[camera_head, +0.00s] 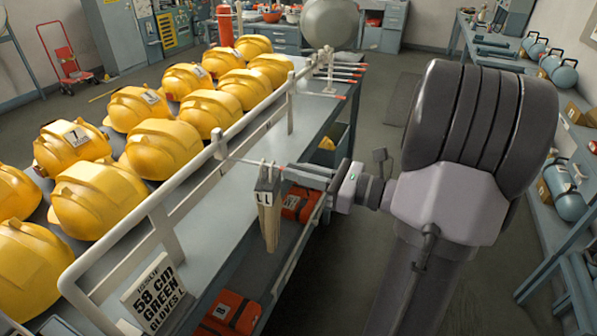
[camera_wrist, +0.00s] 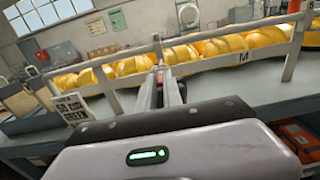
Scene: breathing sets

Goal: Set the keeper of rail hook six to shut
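A thin metal rail hook (camera_head: 242,162) sticks out from the white rail toward my gripper. A dark grey clip marked "L L" (camera_head: 267,186) with a tan glove-like piece (camera_head: 270,222) below it hangs on this hook. The hook's red end is at my fingertips. My gripper (camera_head: 286,173) reaches in from the right, level with the hook end and just right of the clip. In the wrist view the two fingers (camera_wrist: 160,80) point at the rail, with a small red part between their tips. Whether they press on it is unclear. The keeper's position and any hook number cannot be read.
The white rail (camera_head: 158,215) runs along the bench edge, with yellow helmets (camera_head: 160,147) behind it. A sign reading "58 cm green gloves L" (camera_head: 154,295) stands at the near end. Several red-tipped hooks (camera_head: 342,72) are farther along. Orange cases (camera_head: 230,312) sit below. The aisle is clear.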

